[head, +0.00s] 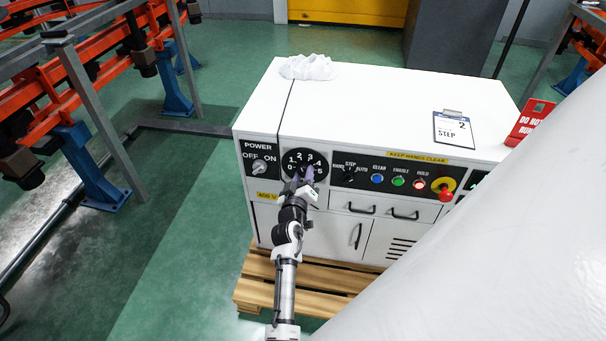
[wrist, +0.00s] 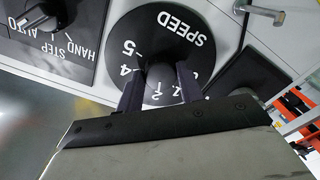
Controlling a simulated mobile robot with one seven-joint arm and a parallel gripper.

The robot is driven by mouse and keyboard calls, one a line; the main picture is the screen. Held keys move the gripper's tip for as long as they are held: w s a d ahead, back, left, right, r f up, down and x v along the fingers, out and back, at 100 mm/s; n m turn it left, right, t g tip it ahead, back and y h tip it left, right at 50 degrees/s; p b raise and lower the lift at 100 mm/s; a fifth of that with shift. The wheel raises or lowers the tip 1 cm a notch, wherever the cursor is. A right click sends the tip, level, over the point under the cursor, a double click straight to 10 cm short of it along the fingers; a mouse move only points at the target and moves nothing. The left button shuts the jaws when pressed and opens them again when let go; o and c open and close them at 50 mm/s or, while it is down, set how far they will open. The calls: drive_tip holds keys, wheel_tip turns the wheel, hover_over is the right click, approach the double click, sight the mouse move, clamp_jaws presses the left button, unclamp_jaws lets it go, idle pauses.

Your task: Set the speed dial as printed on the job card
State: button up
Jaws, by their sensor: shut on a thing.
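The speed dial (head: 304,151) is a black disc with white numbers on the front of the white cabinet, right of the power switch. It also shows in the wrist view (wrist: 150,32), upside down, with the word SPEED. My gripper (head: 304,178) is at the dial. In the wrist view its two dark fingers (wrist: 160,86) are shut on the dial's dark round knob (wrist: 162,73), one on each side. The knob's pointer cannot be made out, and some numbers are hidden. The job card (head: 453,130) lies on the cabinet top on a clipboard and shows a 2 and STEP.
Right of the dial is a panel with a hand/step/auto selector (head: 349,178), coloured buttons and a red emergency stop (head: 445,191). The power switch (head: 261,169) is to the left. A white cloth (head: 307,67) and a red sign (head: 530,122) are on the cabinet top.

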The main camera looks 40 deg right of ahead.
drive_tip(key=o, duration=1)
drive_tip(key=b+v, duration=0.2)
drive_tip(key=v, duration=1.2)
drive_tip(key=shift+w+b, duration=0.1)
drive_tip(key=shift+b, duration=0.3)
